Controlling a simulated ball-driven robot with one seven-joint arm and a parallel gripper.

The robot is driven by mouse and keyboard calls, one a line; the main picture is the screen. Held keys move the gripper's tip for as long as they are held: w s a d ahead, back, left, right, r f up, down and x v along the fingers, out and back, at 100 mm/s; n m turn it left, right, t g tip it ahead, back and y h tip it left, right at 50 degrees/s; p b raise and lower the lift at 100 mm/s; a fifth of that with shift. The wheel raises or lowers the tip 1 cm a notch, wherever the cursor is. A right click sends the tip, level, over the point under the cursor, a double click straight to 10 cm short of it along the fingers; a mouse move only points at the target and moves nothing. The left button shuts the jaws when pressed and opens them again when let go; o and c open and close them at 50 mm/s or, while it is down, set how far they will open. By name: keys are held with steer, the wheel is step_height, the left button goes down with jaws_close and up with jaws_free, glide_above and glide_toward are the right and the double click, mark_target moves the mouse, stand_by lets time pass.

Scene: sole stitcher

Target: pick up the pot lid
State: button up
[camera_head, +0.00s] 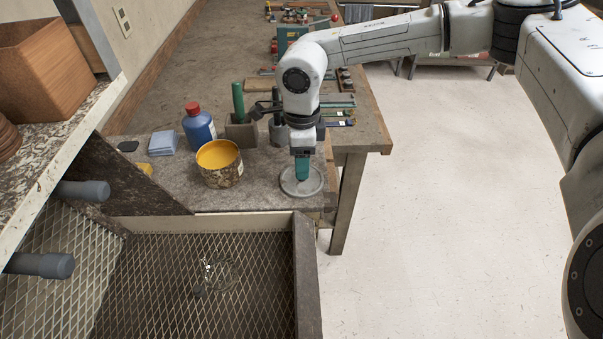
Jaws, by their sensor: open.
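A round grey lid (289,184) lies flat near the front right corner of the workbench, just right of an open pot (222,172) with yellow contents. My gripper (302,176) points straight down over the middle of the lid, its teal fingers open. The fingers hide the lid's centre and any knob there. I cannot tell whether the fingers touch the lid.
A blue bottle with a red cap (199,128), grey holders with green-handled tools (240,128) and light blue sheets (163,143) stand nearby. A mesh-bottomed bin (175,283) is in front. Floor (450,200) to the right is clear.

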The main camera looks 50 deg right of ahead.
steer(key=shift+f, duration=1.1)
jaws_close()
